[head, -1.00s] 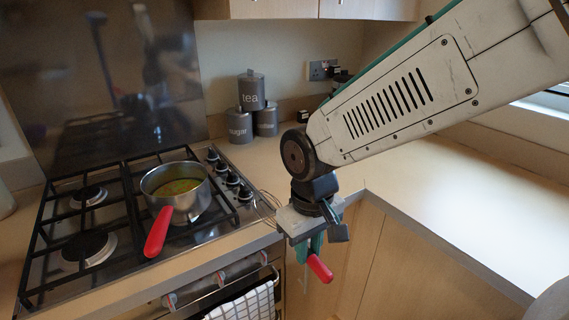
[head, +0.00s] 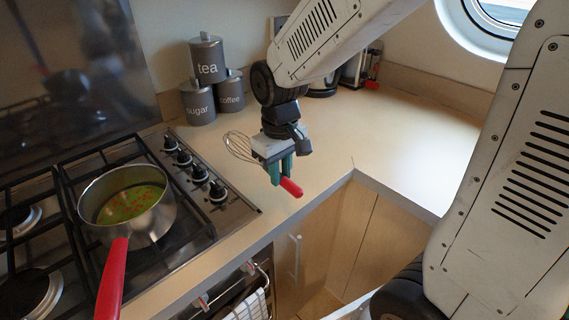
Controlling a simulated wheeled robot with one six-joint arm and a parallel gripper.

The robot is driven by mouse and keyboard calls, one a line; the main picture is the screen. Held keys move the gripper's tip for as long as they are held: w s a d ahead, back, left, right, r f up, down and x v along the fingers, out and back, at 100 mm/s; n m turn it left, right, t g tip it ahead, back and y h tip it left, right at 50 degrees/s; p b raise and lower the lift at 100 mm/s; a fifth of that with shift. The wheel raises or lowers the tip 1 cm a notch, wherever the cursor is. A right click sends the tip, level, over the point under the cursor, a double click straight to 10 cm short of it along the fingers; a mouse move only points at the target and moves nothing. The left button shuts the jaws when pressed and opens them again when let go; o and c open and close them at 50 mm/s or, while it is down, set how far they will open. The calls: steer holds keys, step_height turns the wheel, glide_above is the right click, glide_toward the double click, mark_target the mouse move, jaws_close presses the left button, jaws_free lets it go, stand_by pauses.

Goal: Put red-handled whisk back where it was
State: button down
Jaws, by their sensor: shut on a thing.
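The red-handled whisk (head: 291,187) is held in my gripper (head: 282,172). Its red handle end sticks out to the lower right of the fingers, and its wire loops (head: 238,146) show on the left side of the gripper. My gripper is shut on it, above the front part of the counter near the inner corner. The middle of the whisk is hidden by the gripper.
A pot (head: 128,204) of green soup with a red handle sits on the gas hob (head: 60,185). Grey tea (head: 207,58), sugar (head: 197,103) and coffee (head: 231,91) canisters stand behind. The counter (head: 420,125) at right is mostly clear. Dark items (head: 352,70) stand by the back wall.

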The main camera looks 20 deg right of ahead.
steer(key=w+d, duration=0.1)
steer(key=w, duration=0.1)
steer(key=w+d, duration=0.1)
steer(key=w, duration=0.1)
steer(key=w+d, duration=0.1)
steer(key=d, duration=0.1)
steer(key=shift+w+d+f, duration=0.1)
steer(key=shift+w+f, duration=0.3)
step_height(320, 180, down, 3)
steer(key=shift+f, duration=0.2)
steer(key=c, duration=1.3)
jaws_free()
steer(key=shift+r, duration=0.15)
step_height(320, 180, up, 12)
steer(key=shift+s+d+r+m+t, duration=0.2)
steer(key=shift+s+r+m, duration=0.35)
steer(key=shift+s, duration=3.45)
steer(key=shift+s+d+r+m+t, duration=0.35)
steer(key=shift+s+m, duration=0.3)
steer(key=shift+s, duration=3.35)
steer(key=shift+s+d+r+m+t, duration=0.1)
steer(key=shift+s+r+m, duration=0.5)
steer(key=shift+s, duration=3.4)
